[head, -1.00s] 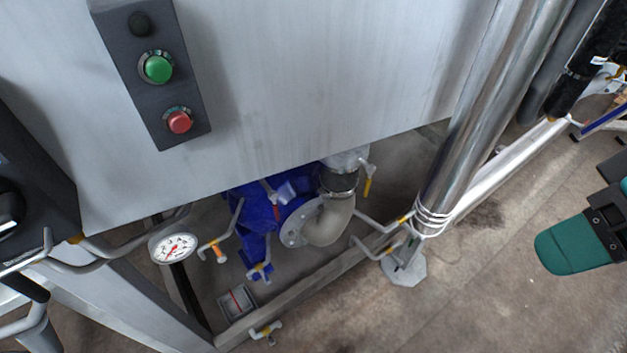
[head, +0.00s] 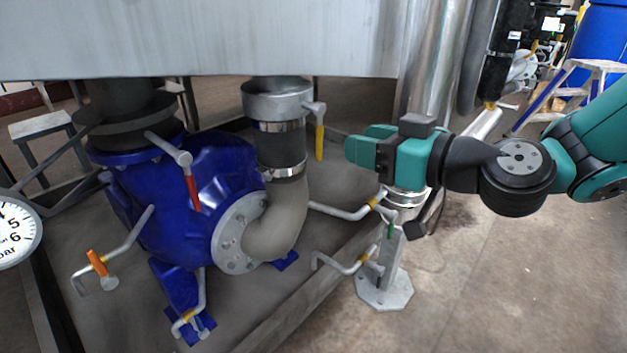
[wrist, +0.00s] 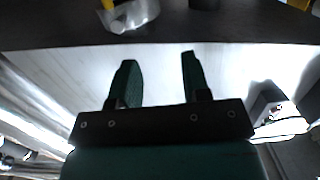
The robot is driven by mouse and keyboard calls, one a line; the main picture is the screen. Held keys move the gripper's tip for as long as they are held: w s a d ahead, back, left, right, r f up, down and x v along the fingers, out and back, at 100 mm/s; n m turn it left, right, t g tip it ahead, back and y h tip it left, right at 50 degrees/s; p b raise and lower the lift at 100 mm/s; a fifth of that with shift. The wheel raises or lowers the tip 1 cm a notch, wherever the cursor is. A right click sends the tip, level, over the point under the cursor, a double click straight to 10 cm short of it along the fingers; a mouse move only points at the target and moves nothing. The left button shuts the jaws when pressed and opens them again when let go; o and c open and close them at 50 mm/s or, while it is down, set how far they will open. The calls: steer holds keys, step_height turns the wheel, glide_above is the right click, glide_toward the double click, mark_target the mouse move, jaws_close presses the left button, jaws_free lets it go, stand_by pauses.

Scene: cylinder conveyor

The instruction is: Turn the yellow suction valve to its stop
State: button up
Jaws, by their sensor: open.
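The yellow suction valve handle (head: 319,142) hangs down from a grey stub on the right side of the metal pipe collar (head: 277,100), above the dark hose section. My gripper (head: 357,148) is just right of the handle in the head view, pointing left, with a gap between them in the picture. How far apart they are in depth I cannot tell. In the wrist view my gripper (wrist: 158,80) is open, its two green fingers apart with nothing between them. A bit of yellow shows at the top edge there, too cut off to name.
A blue pump (head: 195,190) with a red-handled valve (head: 191,188) stands left of the pipe. An orange-handled tap (head: 97,263) is lower left. A steel tank (head: 200,40) overhangs above. A vertical steel pipe (head: 435,75) rises behind my gripper. Floor at right is open.

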mark_target(322, 138)
steer(key=w+d+f+m+t+h+b, duration=0.1)
steer(key=w+d+f+m+t+b, duration=0.2)
steer(key=f, duration=0.4)
steer(key=shift+n+t, duration=0.3)
steer(key=shift+n, duration=0.3)
steer(key=p+x, duration=0.2)
steer(key=x, duration=0.4)
steer(key=p+x, duration=0.2)
steer(key=x, duration=0.4)
steer(key=p+x, duration=0.1)
steer(key=x, duration=0.5)
steer(key=shift+w+d+p, duration=0.2)
steer(key=shift+w+p, duration=0.15)
steer(key=shift+p, duration=0.05)
jaws_close()
